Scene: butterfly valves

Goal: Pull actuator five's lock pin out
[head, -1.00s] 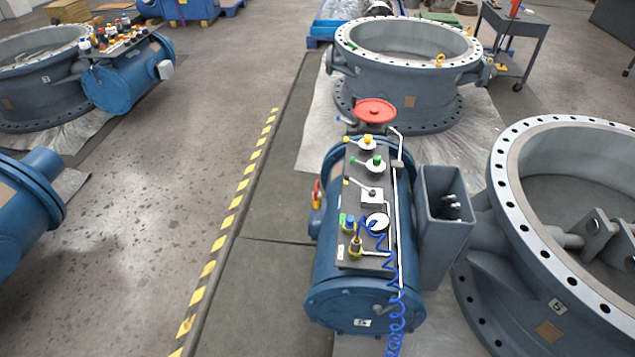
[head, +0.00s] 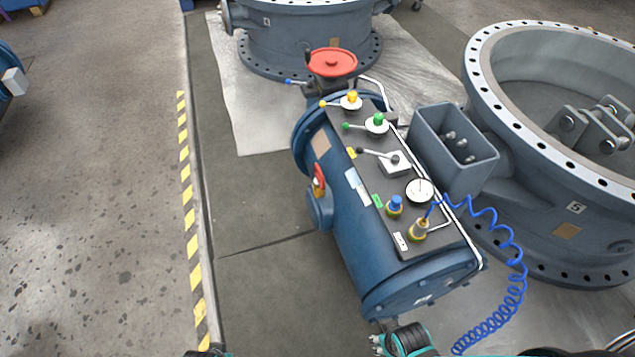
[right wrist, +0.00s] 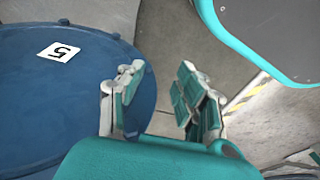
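Actuator five is a blue cylinder (head: 350,235) with a dark panel of levers and valves on top. A small red and yellow piece (head: 319,181), which looks like the lock pin, sits upright on its left side. My right gripper (head: 395,343) is at the bottom edge of the head view, in front of the near end cap and well short of the red piece. In the right wrist view my right gripper (right wrist: 160,88) has its fingers apart with nothing between them, beside the blue end cap (right wrist: 60,110) marked 5. A dark and teal bit at the bottom left edge may be my left gripper.
A red handwheel (head: 332,62) stands at the actuator's far end. A grey box bracket (head: 452,170) and the valve ring (head: 478,75) are to the right. A coiled blue hose (head: 517,275) hangs at the near right. The floor left of the actuator is clear up to a striped line.

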